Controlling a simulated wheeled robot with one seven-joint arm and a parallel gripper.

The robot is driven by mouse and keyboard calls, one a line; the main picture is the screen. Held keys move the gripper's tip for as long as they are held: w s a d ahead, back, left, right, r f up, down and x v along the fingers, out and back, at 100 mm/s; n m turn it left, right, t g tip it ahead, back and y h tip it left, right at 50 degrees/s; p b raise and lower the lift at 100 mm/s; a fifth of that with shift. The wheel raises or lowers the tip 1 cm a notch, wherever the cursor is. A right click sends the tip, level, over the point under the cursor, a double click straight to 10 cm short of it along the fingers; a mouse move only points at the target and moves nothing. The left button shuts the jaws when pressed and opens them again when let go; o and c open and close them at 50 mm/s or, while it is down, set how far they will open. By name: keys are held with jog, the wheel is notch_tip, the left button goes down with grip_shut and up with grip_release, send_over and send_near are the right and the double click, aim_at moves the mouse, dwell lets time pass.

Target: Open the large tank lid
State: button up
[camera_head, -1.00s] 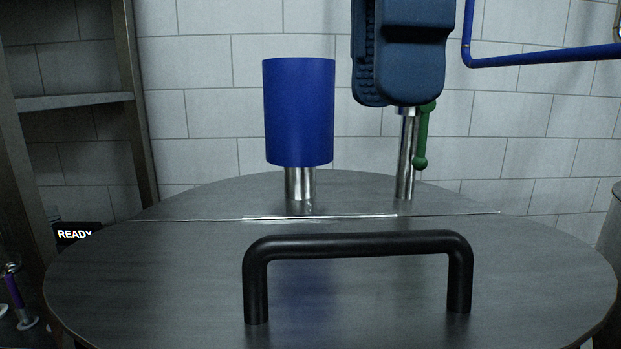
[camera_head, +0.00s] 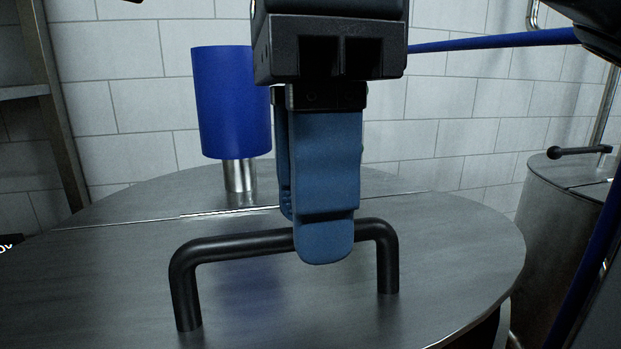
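The large tank lid (camera_head: 130,270) is a round grey metal top with a straight seam across it, and it lies flat. A black bar handle (camera_head: 230,245) stands on its front part. My gripper (camera_head: 307,240) points down over the handle, right of its middle. Its front blue finger overlaps the bar and hides part of it. The rear finger shows behind and to the left, its tip just above the bar in the picture. The fingers look apart, one nearer me than the other. Whether either touches the bar cannot be told.
A blue cylinder (camera_head: 233,103) on a metal stem stands on the lid's rear part. A smaller tank (camera_head: 560,230) with a black lever (camera_head: 578,151) stands at right. A blue pipe (camera_head: 490,41) runs along the tiled wall. A metal rack (camera_head: 55,110) is at left.

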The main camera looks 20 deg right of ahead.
jog(key=shift+c, duration=0.5)
grip_shut()
jog(key=shift+w+r, duration=0.15)
jog(key=shift+r, duration=0.1)
jog(key=shift+w+d+r, duration=0.1)
jog(key=shift+w+r, duration=0.2)
jog(key=shift+r, duration=0.35)
jog(key=w+d+r+p, duration=0.2)
jog(key=w+r+p, duration=0.3)
jog(key=w+r, duration=0.45)
jog(key=w+d+r+g, duration=0.1)
jog(key=w+r, duration=0.1)
jog(key=w, duration=0.6)
jog(key=w+d+r+g, duration=0.1)
jog(key=w+d+r, duration=0.1)
jog(key=w, duration=0.7)
jog(key=shift+d+g+p, duration=0.15)
jog(key=shift+g+p, duration=0.25)
jog(key=shift+p, duration=0.05)
jog(key=shift+y, duration=0.3)
